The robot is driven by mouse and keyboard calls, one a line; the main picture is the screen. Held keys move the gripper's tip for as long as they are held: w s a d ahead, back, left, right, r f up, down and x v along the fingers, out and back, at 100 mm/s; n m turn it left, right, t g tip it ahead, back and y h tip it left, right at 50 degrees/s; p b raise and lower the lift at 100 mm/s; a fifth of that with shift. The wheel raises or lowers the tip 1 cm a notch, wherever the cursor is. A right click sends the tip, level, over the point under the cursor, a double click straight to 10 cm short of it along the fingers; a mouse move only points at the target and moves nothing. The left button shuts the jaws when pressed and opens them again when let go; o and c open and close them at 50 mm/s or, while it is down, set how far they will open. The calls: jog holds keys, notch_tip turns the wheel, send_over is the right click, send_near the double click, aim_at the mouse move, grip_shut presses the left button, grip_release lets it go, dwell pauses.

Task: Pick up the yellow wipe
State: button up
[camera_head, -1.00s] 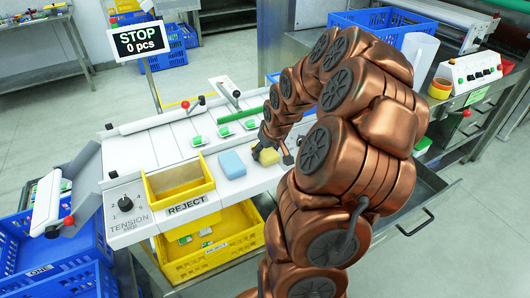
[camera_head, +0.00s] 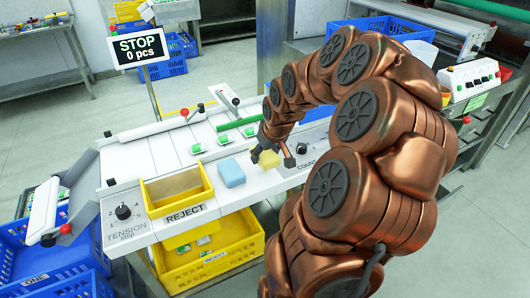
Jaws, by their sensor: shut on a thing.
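The yellow wipe (camera_head: 268,159) is a small yellow block at the right part of the white machine top. My gripper (camera_head: 268,150) comes down on it from the upper right and is shut on it. The wipe looks slightly raised off the surface, though the arm hides part of the gripper and I cannot see the fingertips clearly. A light blue wipe (camera_head: 231,173) lies on the white top just left of it, apart from the yellow one.
A yellow REJECT tray (camera_head: 177,190) stands left of the blue wipe. Several green-and-white packets (camera_head: 197,149) lie on the white strips behind. A STOP sign (camera_head: 139,46) rises at the back left.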

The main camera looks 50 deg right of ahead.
jog(key=s+a+r+b, duration=0.1)
jog(key=s+a+b, duration=0.2)
jog(key=s+a, duration=0.6)
jog(key=shift+s+a, duration=0.2)
jog(key=shift+a, duration=0.15)
jog(key=shift+r, duration=0.15)
